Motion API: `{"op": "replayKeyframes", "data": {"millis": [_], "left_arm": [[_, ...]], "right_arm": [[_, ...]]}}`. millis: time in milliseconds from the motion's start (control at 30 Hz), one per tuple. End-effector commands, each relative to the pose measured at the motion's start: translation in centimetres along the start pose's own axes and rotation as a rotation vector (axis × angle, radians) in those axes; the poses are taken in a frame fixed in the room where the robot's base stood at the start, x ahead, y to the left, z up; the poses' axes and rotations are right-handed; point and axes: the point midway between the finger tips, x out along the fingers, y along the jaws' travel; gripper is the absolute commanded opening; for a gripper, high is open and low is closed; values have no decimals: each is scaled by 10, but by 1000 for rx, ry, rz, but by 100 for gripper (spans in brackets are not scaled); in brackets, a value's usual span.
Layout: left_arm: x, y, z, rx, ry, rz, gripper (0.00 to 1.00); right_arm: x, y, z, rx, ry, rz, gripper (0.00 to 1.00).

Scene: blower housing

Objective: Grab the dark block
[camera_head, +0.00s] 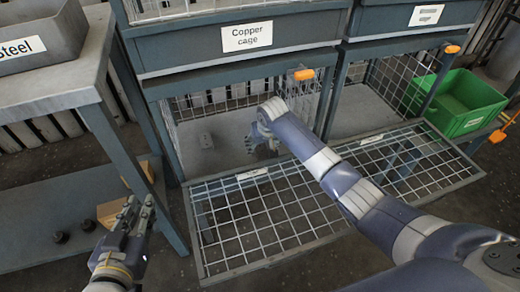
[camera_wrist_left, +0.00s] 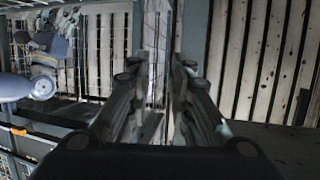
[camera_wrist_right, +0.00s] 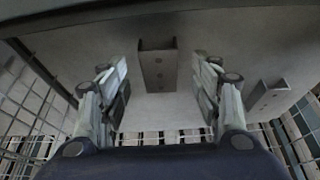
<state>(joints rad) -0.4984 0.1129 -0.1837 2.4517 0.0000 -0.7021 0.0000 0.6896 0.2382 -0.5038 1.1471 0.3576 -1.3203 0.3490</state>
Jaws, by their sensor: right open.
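My right gripper (camera_head: 258,138) reaches into the open lower copper cage. In the right wrist view its two fingers (camera_wrist_right: 158,82) are apart and empty. A dark grey block (camera_wrist_right: 158,68) on the cage floor shows between and beyond the fingertips, apart from both. A second, lighter grey block (camera_wrist_right: 268,97) lies to the right, outside the right finger.
The cage's mesh door (camera_head: 235,222) is folded down in front, under my right arm. A bench (camera_head: 60,92) with a steel bin (camera_head: 40,45) stands at left. Mesh walls (camera_wrist_right: 35,110) bound the cage. A green bin (camera_head: 455,103) stands at right.

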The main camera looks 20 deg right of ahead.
Motion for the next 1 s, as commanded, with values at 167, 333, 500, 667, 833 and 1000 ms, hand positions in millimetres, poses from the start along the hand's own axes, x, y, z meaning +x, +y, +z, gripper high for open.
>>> {"op": "replayKeyframes", "data": {"millis": [167, 333, 500, 667, 833, 1000], "left_arm": [[3, 4, -28, -1, 143, 8, 20], [2, 6, -44, -2, 221, 13, 20], [1, 6, -48, -2, 238, 14, 20], [1, 6, -48, -2, 237, 14, 20], [1, 6, -48, -2, 236, 14, 20], [1, 6, -48, -2, 236, 14, 20]], "right_arm": [[13, 0, 1, 0, 0, 0, 58], [18, 0, 1, -1, 0, 1, 58], [18, 0, 0, -1, 0, 0, 58], [18, 0, 0, -1, 0, 1, 52], [18, 0, 0, -1, 0, 1, 13], [18, 0, 0, -1, 1, 0, 6]]}}
